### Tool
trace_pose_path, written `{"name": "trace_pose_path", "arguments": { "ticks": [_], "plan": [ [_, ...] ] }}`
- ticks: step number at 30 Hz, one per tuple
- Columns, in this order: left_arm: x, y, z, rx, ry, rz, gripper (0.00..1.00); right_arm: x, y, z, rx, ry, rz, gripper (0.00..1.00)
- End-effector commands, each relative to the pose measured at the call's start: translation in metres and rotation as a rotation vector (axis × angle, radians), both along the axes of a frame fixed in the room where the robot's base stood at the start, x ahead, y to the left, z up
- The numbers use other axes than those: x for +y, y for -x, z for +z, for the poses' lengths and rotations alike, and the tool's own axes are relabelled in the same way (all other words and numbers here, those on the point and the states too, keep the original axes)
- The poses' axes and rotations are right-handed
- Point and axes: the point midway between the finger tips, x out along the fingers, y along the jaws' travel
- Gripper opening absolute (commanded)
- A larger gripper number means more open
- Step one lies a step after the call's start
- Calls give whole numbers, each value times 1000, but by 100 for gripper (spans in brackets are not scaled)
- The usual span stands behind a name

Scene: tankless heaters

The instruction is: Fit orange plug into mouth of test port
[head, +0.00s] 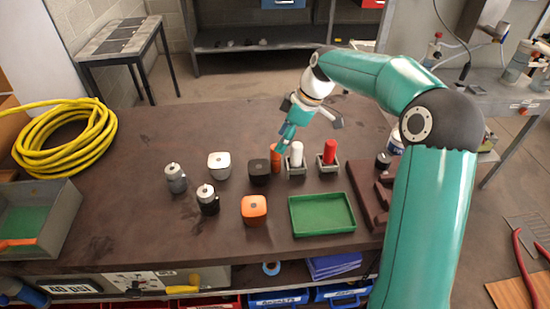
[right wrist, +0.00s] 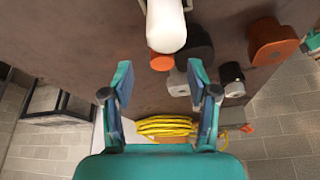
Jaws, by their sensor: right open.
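The orange plug (head: 275,157) stands upright on the brown bench, partly hidden behind a black block (head: 259,171). My right gripper (head: 282,146) is open and empty, just above and behind the orange plug. Which thing is the test port I cannot tell; a white block (head: 219,165) and an orange block (head: 254,209) have round marks on top. My left gripper is out of view.
White (head: 296,153) and red (head: 329,151) plugs stand in grey holders to the right. A green tray (head: 322,214) lies in front, beside a dark red stepped rack (head: 368,195). Yellow hose (head: 62,140) lies far left.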

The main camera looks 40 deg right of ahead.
Motion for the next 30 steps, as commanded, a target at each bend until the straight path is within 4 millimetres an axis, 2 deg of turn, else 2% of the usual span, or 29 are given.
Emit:
{"name": "trace_pose_path", "arguments": {
  "ticks": [9, 18, 28, 29, 30],
  "plan": [
    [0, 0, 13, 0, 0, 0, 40, 12, -9, -38, 3, -2, 0, 59],
    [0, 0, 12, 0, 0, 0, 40, 13, -11, -43, 0, 0, -1, 59],
    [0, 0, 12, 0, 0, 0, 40, 13, -11, -43, 0, 0, 0, 4],
    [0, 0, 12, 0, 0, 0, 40, 13, -11, -43, 0, 0, 0, 0],
    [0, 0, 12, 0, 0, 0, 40, 13, -11, -43, 0, 0, 0, 0]
  ]
}}
